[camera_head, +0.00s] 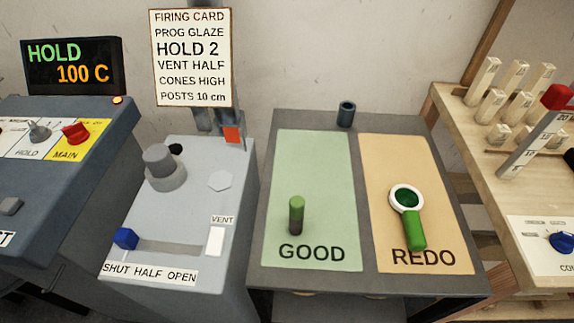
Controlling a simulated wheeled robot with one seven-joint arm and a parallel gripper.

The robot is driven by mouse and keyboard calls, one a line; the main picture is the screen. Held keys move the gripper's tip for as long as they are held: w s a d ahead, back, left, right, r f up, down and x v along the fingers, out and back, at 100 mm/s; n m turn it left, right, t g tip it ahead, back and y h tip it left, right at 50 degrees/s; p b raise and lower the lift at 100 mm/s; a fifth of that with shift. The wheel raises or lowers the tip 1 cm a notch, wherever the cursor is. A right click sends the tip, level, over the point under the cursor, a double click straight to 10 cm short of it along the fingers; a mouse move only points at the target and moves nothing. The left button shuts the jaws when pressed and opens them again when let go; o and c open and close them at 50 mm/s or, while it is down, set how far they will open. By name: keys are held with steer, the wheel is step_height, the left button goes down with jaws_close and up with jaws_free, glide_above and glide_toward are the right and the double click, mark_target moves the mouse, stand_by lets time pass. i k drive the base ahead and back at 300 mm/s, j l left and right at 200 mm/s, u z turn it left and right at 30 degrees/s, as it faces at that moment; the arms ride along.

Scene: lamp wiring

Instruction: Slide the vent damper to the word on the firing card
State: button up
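The firing card (192,57) hangs at the upper middle-left and reads "VENT HALF", with "PROG GLAZE", "HOLD 2", "CONES HIGH" and "POSTS 10 cm". The vent damper's blue knob (125,238) sits at the left end of a horizontal slot (175,247) on the front of the grey box (205,180). The scale label (150,273) below the slot reads "SHUT HALF OPEN". The knob stands at the SHUT side. A white plate (215,241) lies under the "VENT" label at the slot's right end. My gripper is not in view.
A grey knob (164,168) rises from the box behind the slot. To the right, a table holds a GOOD panel (325,190) with a green cylinder (296,215) and a REDO panel (385,160) with a green-handled magnifier-like tool (410,217). A display (70,66) reads "HOLD 100 C".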

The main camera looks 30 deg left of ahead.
mark_target(127, 239)
steer(key=u, duration=1.4)
